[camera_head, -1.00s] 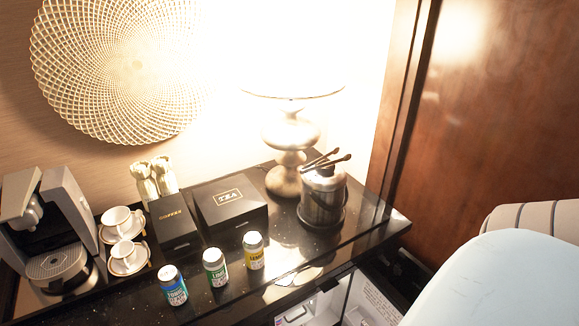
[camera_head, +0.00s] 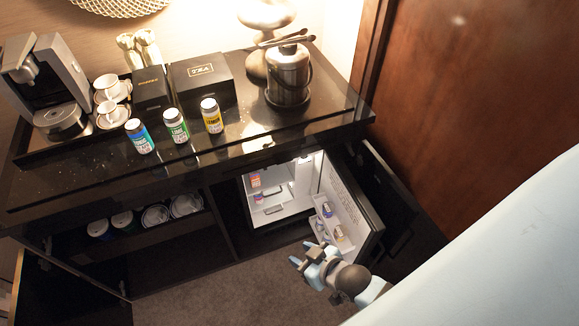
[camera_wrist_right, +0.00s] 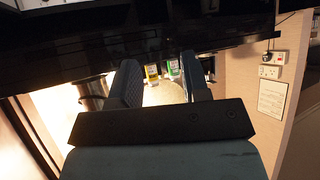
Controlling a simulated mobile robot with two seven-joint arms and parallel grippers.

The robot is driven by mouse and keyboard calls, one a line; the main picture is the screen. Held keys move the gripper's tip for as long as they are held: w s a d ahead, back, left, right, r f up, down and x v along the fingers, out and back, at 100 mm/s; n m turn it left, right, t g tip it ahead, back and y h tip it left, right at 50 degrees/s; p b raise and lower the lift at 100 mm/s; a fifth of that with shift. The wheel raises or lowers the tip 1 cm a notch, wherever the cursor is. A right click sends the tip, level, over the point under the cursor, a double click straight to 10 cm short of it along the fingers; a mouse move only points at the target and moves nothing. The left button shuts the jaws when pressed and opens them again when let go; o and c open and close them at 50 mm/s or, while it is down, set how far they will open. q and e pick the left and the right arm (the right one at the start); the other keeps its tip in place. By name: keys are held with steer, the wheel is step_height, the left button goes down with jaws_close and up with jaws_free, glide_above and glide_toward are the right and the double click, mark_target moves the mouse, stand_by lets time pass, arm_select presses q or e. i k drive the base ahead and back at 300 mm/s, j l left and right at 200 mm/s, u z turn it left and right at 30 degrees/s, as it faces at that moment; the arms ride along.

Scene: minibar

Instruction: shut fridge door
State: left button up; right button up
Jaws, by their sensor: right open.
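The fridge door (camera_head: 352,208) stands open in the head view, swung out to the right of the fridge's lit white interior (camera_head: 276,205). Its inner side has shelves with small items. My right gripper (camera_head: 306,258) is open, low in front of the fridge and near the door's lower front part. I cannot tell whether it touches the door. In the right wrist view, the two fingers of my right gripper (camera_wrist_right: 161,82) are apart with nothing held between them. My left gripper is out of view.
The black counter (camera_head: 75,185) above holds a coffee machine (camera_head: 50,85), cups, boxes, several small bottles and an ice bucket (camera_head: 289,75). A dark cabinet door (camera_head: 385,190) stands open right of the fridge door. Open floor (camera_head: 215,290) lies in front.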

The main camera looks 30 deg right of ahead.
mark_target(338, 186)
steer(key=k+l+z, duration=0.2)
steer(key=k+l, duration=0.25)
steer(key=k+l+z, duration=0.2)
steer(key=k+l, duration=0.2)
steer(key=l, duration=0.2)
steer(key=i+j+z, duration=0.2)
steer(key=i+j, duration=0.25)
steer(key=j, duration=0.2)
steer(key=i+j+z, duration=0.1)
steer(key=j, duration=0.25)
steer(key=i+j+z, duration=0.1)
steer(key=i+j, duration=0.15)
steer(key=j, duration=0.1)
